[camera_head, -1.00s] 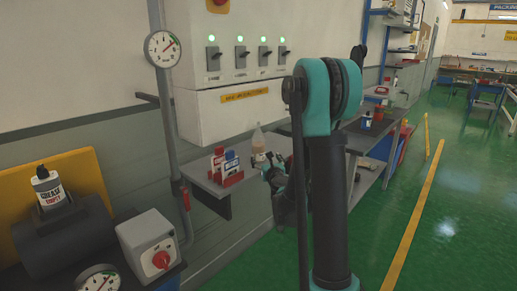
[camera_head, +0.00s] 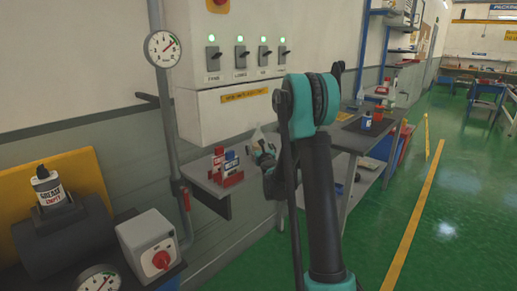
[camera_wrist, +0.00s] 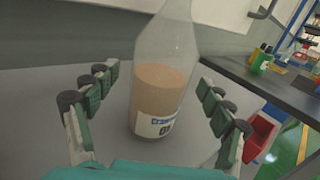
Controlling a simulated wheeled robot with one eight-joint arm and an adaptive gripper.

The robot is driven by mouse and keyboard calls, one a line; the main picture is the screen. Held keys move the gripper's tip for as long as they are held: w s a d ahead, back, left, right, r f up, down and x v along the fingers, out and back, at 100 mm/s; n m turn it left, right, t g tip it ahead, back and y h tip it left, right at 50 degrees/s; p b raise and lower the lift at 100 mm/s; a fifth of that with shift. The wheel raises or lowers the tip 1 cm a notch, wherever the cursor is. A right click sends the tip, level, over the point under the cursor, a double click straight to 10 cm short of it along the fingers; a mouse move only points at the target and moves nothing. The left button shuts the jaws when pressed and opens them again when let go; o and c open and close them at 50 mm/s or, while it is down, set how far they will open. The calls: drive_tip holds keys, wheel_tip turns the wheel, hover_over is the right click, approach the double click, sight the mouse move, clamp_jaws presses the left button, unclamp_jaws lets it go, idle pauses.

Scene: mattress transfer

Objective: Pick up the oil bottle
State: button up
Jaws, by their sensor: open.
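The oil bottle (camera_wrist: 160,90) is clear, part filled with tan liquid, with a white label low on its side. In the wrist view it stands upright on a grey shelf (camera_wrist: 40,110). My gripper (camera_wrist: 160,105) is open, with one green finger on each side of the bottle and visible gaps between them and it. In the head view my arm hides most of the bottle; a pale part of it (camera_head: 258,138) shows above my gripper (camera_head: 264,152).
Red and blue-white bottles (camera_head: 226,162) stand in a red holder on the shelf, left of my gripper. A grey wall and a switch cabinet (camera_head: 240,60) are behind. A dark worktable (camera_wrist: 265,85) with small bottles is at the right.

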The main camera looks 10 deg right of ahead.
drive_tip(key=shift+w, duration=0.75)
drive_tip(key=c, duration=1.6)
